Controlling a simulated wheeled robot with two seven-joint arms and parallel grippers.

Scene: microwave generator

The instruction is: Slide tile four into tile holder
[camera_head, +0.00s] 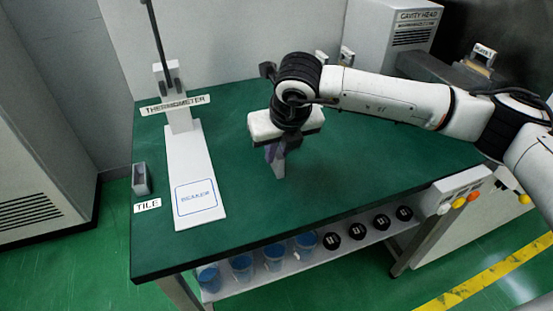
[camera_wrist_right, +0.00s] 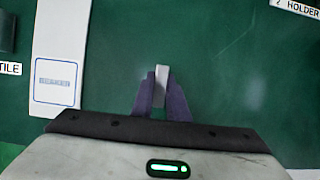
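My right gripper (camera_head: 276,158) reaches down over the middle of the green table. Its purple fingers are shut on a small pale grey tile (camera_head: 281,169), which hangs upright between them. The right wrist view shows the tile (camera_wrist_right: 161,84) between the two fingers (camera_wrist_right: 161,98). I cannot read a number on it. A label ending in "HOLDER" (camera_wrist_right: 296,8) shows at the top right of the right wrist view. The holder itself is not clearly seen; my right arm covers that part of the table in the head view. My left gripper is not in view.
A grey open box (camera_head: 140,179) stands by a "TILE" label (camera_head: 148,206) at the left edge. A white thermometer stand (camera_head: 184,152) with a "BEAKER" square is beside it. Small grey blocks (camera_head: 347,56) stand behind my arm. The table's front middle is clear.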

